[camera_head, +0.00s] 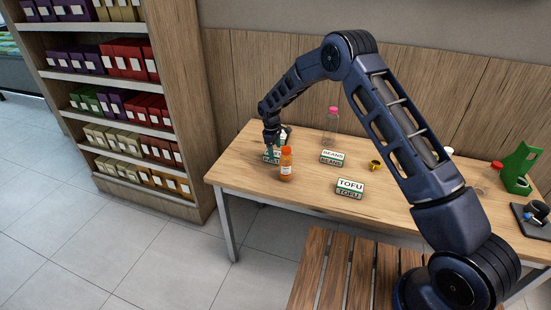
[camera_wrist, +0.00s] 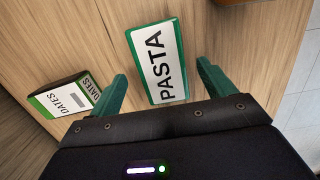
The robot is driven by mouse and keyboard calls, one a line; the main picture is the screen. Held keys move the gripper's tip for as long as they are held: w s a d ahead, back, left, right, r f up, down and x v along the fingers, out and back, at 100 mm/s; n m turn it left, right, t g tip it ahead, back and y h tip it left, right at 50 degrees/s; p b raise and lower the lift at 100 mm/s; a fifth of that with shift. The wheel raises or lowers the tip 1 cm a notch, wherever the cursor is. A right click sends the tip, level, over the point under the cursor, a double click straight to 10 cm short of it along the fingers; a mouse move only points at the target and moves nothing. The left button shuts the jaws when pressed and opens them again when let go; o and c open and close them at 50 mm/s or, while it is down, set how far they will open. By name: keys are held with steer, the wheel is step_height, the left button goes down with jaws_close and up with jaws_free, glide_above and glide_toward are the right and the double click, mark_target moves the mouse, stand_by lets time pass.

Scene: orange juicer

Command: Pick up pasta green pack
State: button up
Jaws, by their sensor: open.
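The pasta pack (camera_wrist: 157,62) is a white and green box with PASTA in black letters, lying on the wooden table in the wrist view. My gripper (camera_wrist: 161,76) is open and empty, with one green finger on each side of the pack's near part. In the head view my gripper (camera_head: 271,141) is low over the table's left part. A green and white pack (camera_head: 270,159) shows beneath it, its label partly hidden and hard to read.
A dates pack (camera_wrist: 65,95) lies just left of the left finger. An orange bottle (camera_head: 287,165) stands close to my gripper. A beans pack (camera_head: 332,157), a tofu pack (camera_head: 350,188), a pink-capped bottle (camera_head: 332,122) and a yellow cup (camera_head: 375,165) are farther right on the table (camera_head: 235,176).

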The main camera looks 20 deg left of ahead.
mark_target(275, 153)
steer(key=shift+s+d+f, duration=0.1)
steer(key=shift+d+f, duration=0.05)
steer(key=shift+f, duration=1.4)
steer(key=c, duration=1.2)
steer(key=shift+o, duration=0.2)
steer(key=shift+r, duration=0.1)
